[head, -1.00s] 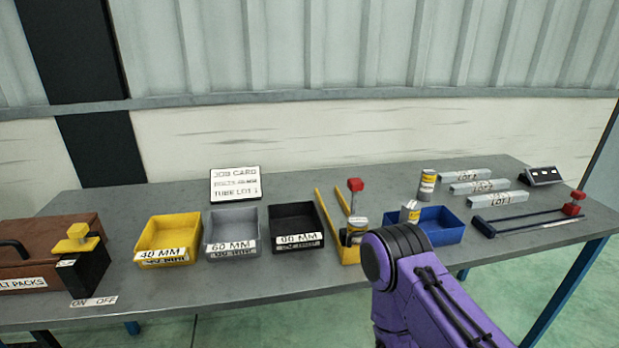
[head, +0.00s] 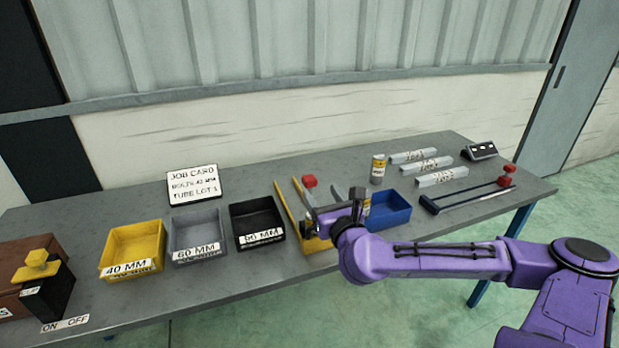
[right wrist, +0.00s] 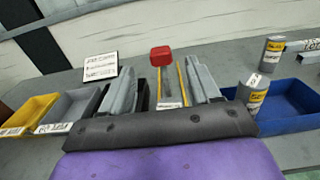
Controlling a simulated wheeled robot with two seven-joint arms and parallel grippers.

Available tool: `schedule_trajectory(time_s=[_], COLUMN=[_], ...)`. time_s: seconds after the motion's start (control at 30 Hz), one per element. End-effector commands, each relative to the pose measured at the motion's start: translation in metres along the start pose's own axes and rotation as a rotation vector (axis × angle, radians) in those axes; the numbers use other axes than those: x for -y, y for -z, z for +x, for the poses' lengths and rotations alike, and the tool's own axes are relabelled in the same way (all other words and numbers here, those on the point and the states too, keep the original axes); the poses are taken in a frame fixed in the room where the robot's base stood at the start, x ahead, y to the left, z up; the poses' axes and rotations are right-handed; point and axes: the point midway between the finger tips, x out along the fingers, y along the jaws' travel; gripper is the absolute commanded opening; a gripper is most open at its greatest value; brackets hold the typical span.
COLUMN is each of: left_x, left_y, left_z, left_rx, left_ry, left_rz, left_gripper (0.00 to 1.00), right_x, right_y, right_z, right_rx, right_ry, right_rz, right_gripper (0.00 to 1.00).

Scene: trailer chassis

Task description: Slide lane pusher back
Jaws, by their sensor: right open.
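The lane pusher shows as a red block (head: 309,181) at the far end of a lane with yellow rails (head: 284,208) on the bench. In the right wrist view the red block (right wrist: 162,56) stands upright on a stem between the yellow rails (right wrist: 182,82). My right gripper (head: 322,192) is open over the lane. In the wrist view its two grey fingers (right wrist: 158,68) lie either side of the red block in the picture, with no contact visible. My left gripper is not in view.
Left of the lane stand black (head: 256,222), grey (head: 196,235) and yellow (head: 132,248) bins. Right of it is a blue bin (head: 390,212) with a can (head: 367,203) beside my gripper. Another can (head: 378,169) stands behind.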

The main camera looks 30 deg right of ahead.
Motion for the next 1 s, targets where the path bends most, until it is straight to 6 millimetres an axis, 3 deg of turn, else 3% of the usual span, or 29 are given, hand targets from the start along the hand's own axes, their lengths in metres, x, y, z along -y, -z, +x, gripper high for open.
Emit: schedule_trajectory(time_s=[0.4,0.77,0.8,0.97,1.0], left_x=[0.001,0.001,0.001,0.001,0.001], left_y=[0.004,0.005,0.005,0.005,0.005], left_z=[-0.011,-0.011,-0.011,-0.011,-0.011], left_rx=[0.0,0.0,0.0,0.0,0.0], left_ry=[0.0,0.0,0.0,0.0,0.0], left_rz=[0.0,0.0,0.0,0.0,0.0], left_gripper=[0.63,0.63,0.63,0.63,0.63], right_x=[-0.001,-0.001,-0.001,-0.001,-0.001], right_y=[0.0,0.001,0.001,0.001,0.001], right_z=[0.077,0.089,0.089,0.089,0.089], right_rx=[-0.003,-0.002,-0.002,-0.002,-0.002], right_ry=[-0.002,-0.001,-0.001,-0.001,-0.001], right_rz=[-0.01,-0.004,-0.004,-0.005,-0.005], right_gripper=[0.62,0.62,0.58,0.06,0.0])
